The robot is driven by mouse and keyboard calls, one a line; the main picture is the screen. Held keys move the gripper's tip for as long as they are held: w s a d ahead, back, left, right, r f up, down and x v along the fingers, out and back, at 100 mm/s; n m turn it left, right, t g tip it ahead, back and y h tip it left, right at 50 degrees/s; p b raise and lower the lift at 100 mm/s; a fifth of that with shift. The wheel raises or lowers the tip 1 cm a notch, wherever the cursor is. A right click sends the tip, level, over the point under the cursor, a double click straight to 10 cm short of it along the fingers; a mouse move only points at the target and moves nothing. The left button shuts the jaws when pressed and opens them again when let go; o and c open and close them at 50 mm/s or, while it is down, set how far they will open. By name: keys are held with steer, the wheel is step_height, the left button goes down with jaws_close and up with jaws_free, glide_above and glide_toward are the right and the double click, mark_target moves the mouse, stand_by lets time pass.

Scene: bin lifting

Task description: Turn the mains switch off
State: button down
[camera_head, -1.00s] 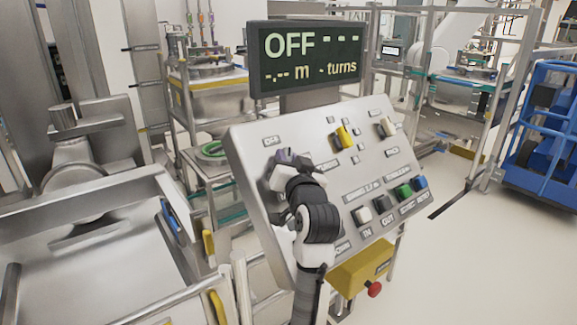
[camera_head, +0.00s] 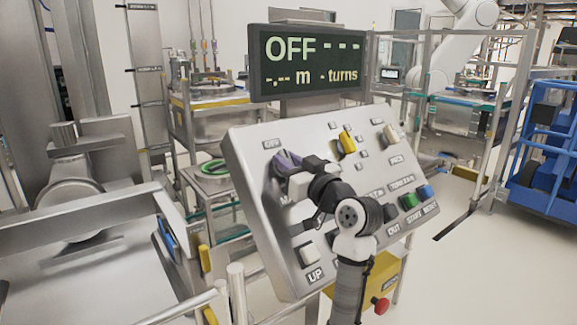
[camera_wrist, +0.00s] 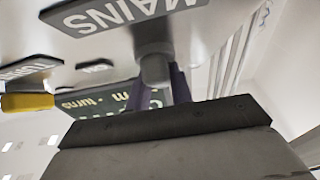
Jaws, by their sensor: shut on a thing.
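The mains switch (camera_wrist: 154,68) is a grey knob beside a dark MAINS label (camera_wrist: 110,12) in the wrist view. In the head view its place is at the panel's upper left, under an OFF label (camera_head: 272,145), and the fingers hide the knob. My gripper (camera_head: 284,163) has purple fingers, and it also shows in the wrist view (camera_wrist: 158,92) with a finger on each side of the knob, shut on it. The display (camera_head: 308,62) above the panel reads OFF with dashes. The knob's exact angle is hard to tell.
The sloped grey panel (camera_head: 250,215) carries a yellow selector (camera_head: 347,143), a beige selector (camera_head: 391,134), a green button (camera_head: 408,201), a blue button (camera_head: 425,192) and a white UP button (camera_head: 309,256). A red button (camera_head: 381,305) is below. My forearm covers the lower middle.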

steer(key=shift+a+f, duration=0.15)
steer(key=shift+f, duration=0.15)
steer(key=c, duration=1.2)
jaws_free()
steer(key=shift+w, duration=0.1)
steer(key=shift+c, duration=0.2)
steer(key=shift+r, duration=0.1)
steer(key=b+v, duration=0.2)
steer(key=v, duration=1.2)
steer(key=shift+b, duration=0.4)
steer(key=shift+a, duration=0.15)
